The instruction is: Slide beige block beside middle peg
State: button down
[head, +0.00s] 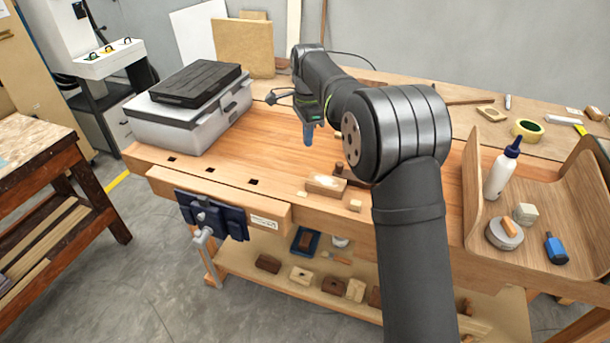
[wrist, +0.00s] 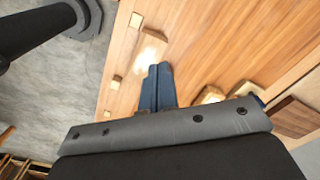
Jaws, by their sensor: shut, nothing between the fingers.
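My gripper (head: 308,133) has blue fingers, shut with nothing between them. It hangs above the bench, behind and a little left of a beige block (head: 325,184) in the head view. The block lies flat near the bench's front edge, with a paler patch on top. In the wrist view the fingers (wrist: 158,85) point toward the beige block (wrist: 151,50), apart from it as far as I can tell. A small brown peg (head: 339,168) stands just behind the block. Small pale cubes (head: 355,205) and (head: 302,194) sit near its two ends. I cannot tell which is the middle peg.
A grey case (head: 185,125) stands on the bench at left. A curved wooden tray (head: 475,200) with a white glue bottle (head: 503,170) is at right. A blue vise (head: 212,215) hangs at the front. Bench top between case and block is clear.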

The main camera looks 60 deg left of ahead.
aim_at(337, 185)
jog(key=s+a+f+m, duration=0.1)
jog(key=f+m, duration=0.1)
jog(key=f, duration=0.2)
jog(key=s+a+f+m, duration=0.1)
jog(key=f+m, duration=0.2)
jog(key=f, duration=0.2)
jog(key=s+a+f+m, duration=0.1)
jog(key=s+f+m, duration=0.1)
jog(key=f+m, duration=0.1)
jog(key=shift+a+f, duration=0.1)
jog(key=shift+f, duration=0.6)
jog(key=shift+w+d+f, duration=0.2)
jog(key=shift+w+d, duration=0.35)
jog(key=shift+w+d+f, duration=0.15)
jog(key=shift+w+d, duration=0.35)
jog(key=shift+w, duration=0.05)
jog(key=shift+w+d, duration=0.35)
jog(key=shift+d, duration=0.05)
jog(key=w+d, duration=0.3)
jog(key=d, duration=0.1)
jog(key=w+d, duration=0.3)
jog(key=w, duration=0.1)
jog(key=shift+d, duration=0.35)
